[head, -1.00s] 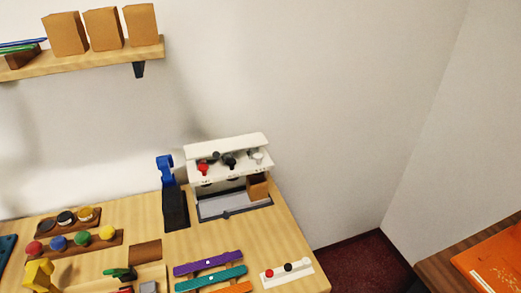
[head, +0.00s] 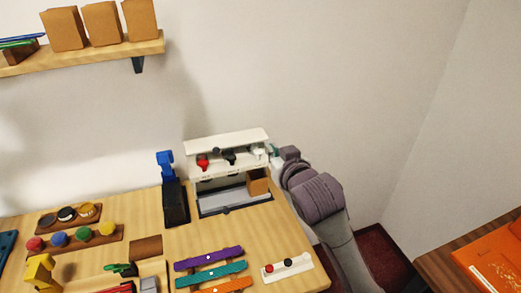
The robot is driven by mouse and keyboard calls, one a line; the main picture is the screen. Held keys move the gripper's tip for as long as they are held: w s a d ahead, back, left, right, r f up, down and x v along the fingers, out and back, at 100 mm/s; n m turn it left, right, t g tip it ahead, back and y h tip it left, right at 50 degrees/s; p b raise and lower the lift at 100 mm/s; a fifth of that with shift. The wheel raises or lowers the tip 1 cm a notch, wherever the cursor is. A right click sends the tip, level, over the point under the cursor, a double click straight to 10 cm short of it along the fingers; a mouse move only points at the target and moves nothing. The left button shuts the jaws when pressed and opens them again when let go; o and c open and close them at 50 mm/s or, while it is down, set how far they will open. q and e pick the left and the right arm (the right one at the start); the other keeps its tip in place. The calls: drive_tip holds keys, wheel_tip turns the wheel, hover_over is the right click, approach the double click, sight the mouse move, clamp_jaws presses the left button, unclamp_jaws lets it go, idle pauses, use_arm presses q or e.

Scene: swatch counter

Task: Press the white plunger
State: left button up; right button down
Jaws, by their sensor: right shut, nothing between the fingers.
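The white dispenser (head: 228,143) stands at the back of the counter, with a red plunger (head: 202,162) and a black plunger (head: 229,159) on its front. The white plunger at its right end is hard to make out beside my gripper and looks at least partly covered. My right gripper (head: 268,152) is shut and empty at the dispenser's right end; its arm comes up from the lower right. I cannot tell whether it touches the plunger. My left gripper is not in view.
A brown block (head: 258,184) sits under the dispenser's right side. A blue-handled black stand (head: 174,203) is to its left. A white strip with small knobs (head: 287,268) and coloured bars (head: 208,259) lie in front. Bare counter lies between them and the dispenser.

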drive_tip(key=shift+w, duration=0.1)
drive_tip(key=p, duration=0.2)
hover_over(258, 152)
drive_tip(key=s, duration=0.2)
wheel_tip(258, 152, down, 2)
drive_tip(key=f, duration=0.2)
drive_tip(key=f+p, duration=0.1)
drive_tip(key=shift+w+d, duration=0.25)
drive_tip(key=shift+d, duration=0.1)
drive_tip(key=shift+s+f, duration=0.1)
drive_tip(key=shift+f, duration=0.7)
drive_tip(key=shift+f, duration=0.1)
